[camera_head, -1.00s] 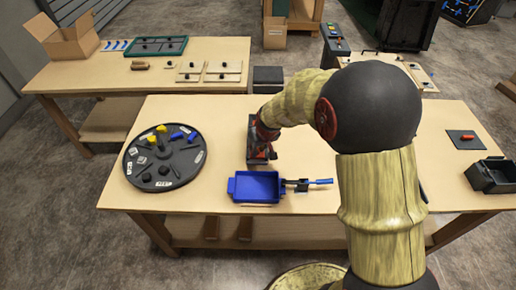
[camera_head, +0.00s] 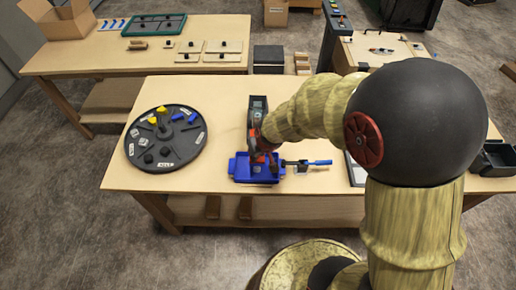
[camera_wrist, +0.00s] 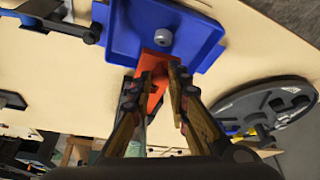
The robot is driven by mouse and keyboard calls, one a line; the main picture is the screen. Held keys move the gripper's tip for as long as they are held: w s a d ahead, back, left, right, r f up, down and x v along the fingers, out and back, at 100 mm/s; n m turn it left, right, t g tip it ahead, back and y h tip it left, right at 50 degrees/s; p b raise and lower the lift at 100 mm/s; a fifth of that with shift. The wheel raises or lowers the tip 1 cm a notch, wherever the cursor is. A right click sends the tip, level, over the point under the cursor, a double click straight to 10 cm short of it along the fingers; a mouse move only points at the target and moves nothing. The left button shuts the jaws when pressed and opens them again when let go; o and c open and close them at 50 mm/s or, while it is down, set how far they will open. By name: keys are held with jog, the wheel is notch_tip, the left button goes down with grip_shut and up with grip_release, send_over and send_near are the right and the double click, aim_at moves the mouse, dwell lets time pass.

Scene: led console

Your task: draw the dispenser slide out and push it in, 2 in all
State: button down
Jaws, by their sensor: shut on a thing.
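The dispenser (camera_head: 258,103) is a dark upright box on the middle table, partly hidden behind my arm. Its orange slide (camera_wrist: 152,84) shows in the wrist view, reaching over the near edge of the blue tray. My gripper (camera_wrist: 158,88) is shut on the slide, with a finger on either side; it also shows in the head view (camera_head: 263,158), over the back of the tray. The blue tray (camera_head: 240,172) stands in front of the dispenser. A small grey round piece (camera_wrist: 163,37) shows within the tray's outline. How far the slide is out is partly hidden.
A blue-handled tool (camera_head: 316,163) lies right of the tray. A round black turntable (camera_head: 190,143) with yellow, blue and grey pieces stands at the left. A black bin (camera_head: 497,158) is at the far right. The tabletop between turntable and dispenser is clear.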

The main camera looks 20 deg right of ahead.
jog(key=shift+s+f, duration=0.1)
jog(key=shift+s, duration=0.05)
jog(key=c, duration=1.9)
grip_release()
jog(key=shift+s+a, duration=0.15)
jog(key=shift+o, duration=1.1)
jog(key=v, duration=1.2)
jog(key=shift+c, duration=0.3)
